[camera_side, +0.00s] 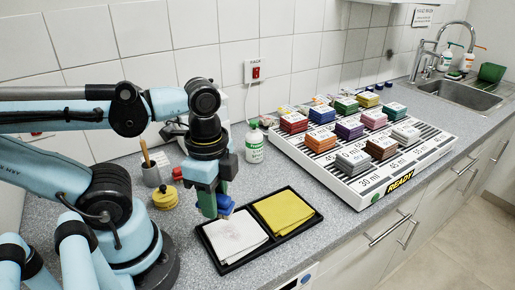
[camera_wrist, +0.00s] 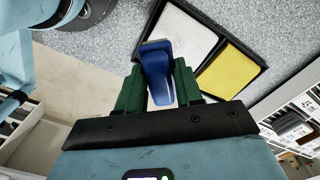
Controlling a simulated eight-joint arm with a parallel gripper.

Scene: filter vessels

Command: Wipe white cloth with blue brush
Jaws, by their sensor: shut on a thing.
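A white cloth (camera_side: 234,236) lies flat in the left half of a black tray (camera_side: 258,258); it also shows in the wrist view (camera_wrist: 183,33). The blue brush (camera_wrist: 157,72) is held between the green fingers of my gripper (camera_wrist: 160,85). In the side view my gripper (camera_side: 212,203) is shut on the blue brush (camera_side: 225,204) above the tray's back left edge. The brush points toward the white cloth in the wrist view. I cannot tell whether it touches the cloth.
A yellow cloth (camera_side: 284,211) fills the tray's right half. A white rack (camera_side: 360,185) with several coloured blocks stands to the right. A white bottle (camera_side: 254,146), a yellow round container (camera_side: 165,197) and a grey cup (camera_side: 151,175) stand behind. Speckled counter in front of the tray is clear.

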